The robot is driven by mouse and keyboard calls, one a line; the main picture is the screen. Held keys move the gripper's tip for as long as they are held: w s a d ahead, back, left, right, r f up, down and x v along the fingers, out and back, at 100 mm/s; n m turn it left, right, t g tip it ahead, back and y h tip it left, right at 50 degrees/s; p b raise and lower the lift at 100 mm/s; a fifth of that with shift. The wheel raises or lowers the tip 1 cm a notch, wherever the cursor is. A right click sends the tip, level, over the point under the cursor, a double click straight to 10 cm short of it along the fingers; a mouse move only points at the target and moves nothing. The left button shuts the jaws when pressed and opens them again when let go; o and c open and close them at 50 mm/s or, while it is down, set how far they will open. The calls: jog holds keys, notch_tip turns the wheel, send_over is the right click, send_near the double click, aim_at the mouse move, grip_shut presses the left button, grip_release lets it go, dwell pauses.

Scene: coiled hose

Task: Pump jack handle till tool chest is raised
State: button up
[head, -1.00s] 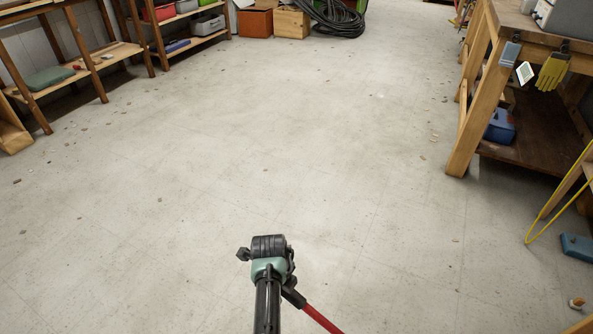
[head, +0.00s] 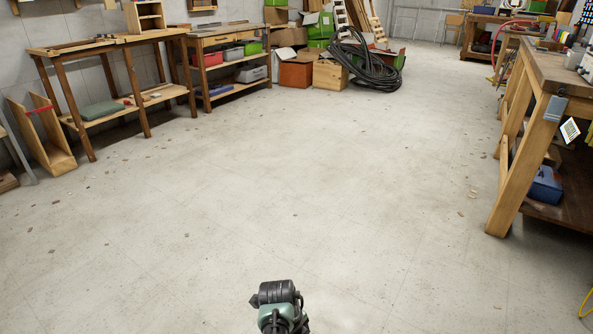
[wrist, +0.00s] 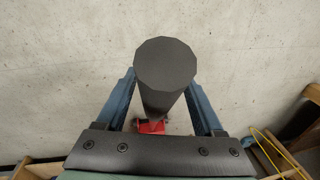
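In the wrist view my gripper (wrist: 163,95) has its two blue-grey fingers on either side of a thick black cylindrical grip, the jack handle's end (wrist: 165,64). The fingers appear to press against its sides, and the grip's round end faces the camera. A small red part (wrist: 151,127) shows below the grip, mostly hidden by it and by my gripper; it may be the jack or its lower handle. The head view shows only a piece of my arm at the bottom edge, not the gripper or handle. I cannot make out the tool chest in either view.
The grey floor (head: 250,190) ahead is open. A wooden workbench (head: 520,165) stands at right. Wooden shelves (head: 110,60) line the left wall. A coiled black hose (head: 365,65) lies at the back beside a wooden crate (head: 330,75). A yellow cable (wrist: 270,150) shows at lower right in the wrist view.

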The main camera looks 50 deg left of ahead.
jog(key=shift+s, duration=0.1)
jog(key=r+p, duration=0.2)
jog(key=r, duration=0.2)
jog(key=s+r+p, duration=0.1)
jog(key=r+p, duration=0.1)
jog(key=r, duration=0.2)
jog(key=s+r+p, duration=0.1)
jog(key=r+p, duration=0.1)
jog(key=r, duration=0.2)
jog(key=shift+a+r+p, duration=0.2)
jog(key=shift+r+p, duration=0.15)
jog(key=shift+r, duration=0.05)
